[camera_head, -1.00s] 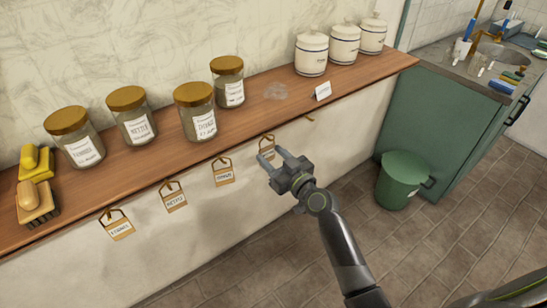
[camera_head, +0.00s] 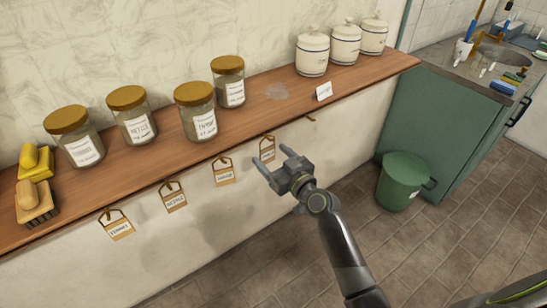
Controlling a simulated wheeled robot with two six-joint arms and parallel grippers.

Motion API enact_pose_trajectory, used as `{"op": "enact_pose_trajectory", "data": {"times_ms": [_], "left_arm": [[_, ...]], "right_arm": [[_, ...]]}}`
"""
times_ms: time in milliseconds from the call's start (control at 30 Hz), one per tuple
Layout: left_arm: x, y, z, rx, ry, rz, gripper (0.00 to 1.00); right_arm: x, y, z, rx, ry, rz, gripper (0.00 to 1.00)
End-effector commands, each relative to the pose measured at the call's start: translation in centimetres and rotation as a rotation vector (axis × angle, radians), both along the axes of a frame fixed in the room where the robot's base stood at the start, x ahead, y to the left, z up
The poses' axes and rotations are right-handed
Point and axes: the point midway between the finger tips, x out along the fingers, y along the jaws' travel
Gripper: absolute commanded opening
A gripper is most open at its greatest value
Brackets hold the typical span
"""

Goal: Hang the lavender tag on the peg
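My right gripper (camera_head: 270,156) is open in front of the shelf's front edge. A small tan tag (camera_head: 267,147) with a white label hangs below the edge, just beyond and between its spread fingertips; the fingers appear clear of it. Its label is too small to read, so I cannot confirm that it is the lavender one. A bare peg (camera_head: 311,119) sticks out below the shelf to its right. More tan tags hang in a row to the left: a thyme tag (camera_head: 224,172), a nettle tag (camera_head: 175,197) and a yarrow tag (camera_head: 120,229). My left gripper is out of view.
A green bin (camera_head: 402,181) stands on the floor beside a green cabinet (camera_head: 432,130). Floor in front is clear.

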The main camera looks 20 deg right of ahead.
Motion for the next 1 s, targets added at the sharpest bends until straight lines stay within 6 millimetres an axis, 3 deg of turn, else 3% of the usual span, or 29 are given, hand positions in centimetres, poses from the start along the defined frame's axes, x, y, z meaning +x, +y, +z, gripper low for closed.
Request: {"op": "enact_pose_trajectory", "data": {"times_ms": [367, 567, 1000], "left_arm": [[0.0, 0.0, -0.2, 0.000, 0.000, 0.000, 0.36], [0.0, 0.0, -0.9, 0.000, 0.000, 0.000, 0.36], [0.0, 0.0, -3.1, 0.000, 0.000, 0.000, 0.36]], "right_arm": [[-1.0, -0.4, -0.2, -0.001, 0.001, -0.001, 0.71], [-4.1, -1.5, -0.3, -0.001, 0.001, -0.002, 0.71], [-12.7, -4.6, -0.4, -0.004, 0.002, -0.001, 0.71]]}}
